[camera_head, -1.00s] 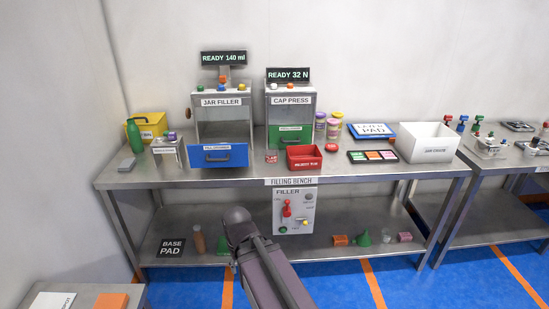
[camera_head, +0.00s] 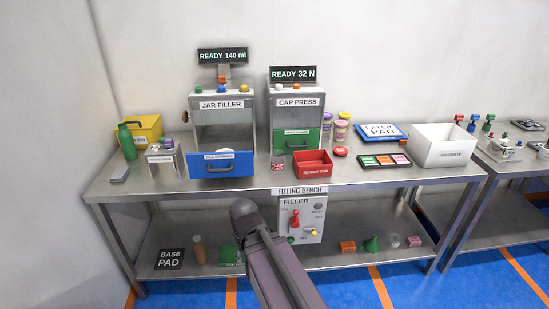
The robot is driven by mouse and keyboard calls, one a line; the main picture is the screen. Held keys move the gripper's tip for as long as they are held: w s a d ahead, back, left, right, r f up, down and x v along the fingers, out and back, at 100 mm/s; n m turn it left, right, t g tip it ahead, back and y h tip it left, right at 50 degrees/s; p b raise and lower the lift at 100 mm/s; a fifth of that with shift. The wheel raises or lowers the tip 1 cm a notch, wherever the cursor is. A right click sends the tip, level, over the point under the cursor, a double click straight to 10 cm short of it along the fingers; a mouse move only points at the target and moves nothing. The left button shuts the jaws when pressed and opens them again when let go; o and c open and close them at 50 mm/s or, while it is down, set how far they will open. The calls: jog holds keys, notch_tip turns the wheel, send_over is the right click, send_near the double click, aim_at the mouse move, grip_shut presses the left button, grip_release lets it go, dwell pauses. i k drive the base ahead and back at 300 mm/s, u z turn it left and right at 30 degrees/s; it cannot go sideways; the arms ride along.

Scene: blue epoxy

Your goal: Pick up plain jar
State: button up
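I cannot tell for sure which jar is the plain one. A small clear jar with reddish marks (camera_head: 278,163) stands on the bench, left of the red bin. Several lidded jars (camera_head: 340,131) stand behind that bin, with purple, pink and yellow lids. A clear jar-like thing (camera_head: 395,241) sits on the lower shelf. My dark arm reaches up from the bottom middle, in front of the bench. My gripper's fingers do not show, and nothing is seen held.
The filling bench (camera_head: 240,188) holds the jar filler (camera_head: 222,120) with its blue drawer (camera_head: 224,166) out, the cap press (camera_head: 297,118), the red bin (camera_head: 312,167) and a white crate (camera_head: 444,147). Bare bench top lies at the front left. A second bench stands at right.

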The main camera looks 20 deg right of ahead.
aim_at(277, 162)
jog(key=z, duration=0.45)
jog(key=i, duration=1.35)
jog(key=z, duration=0.2)
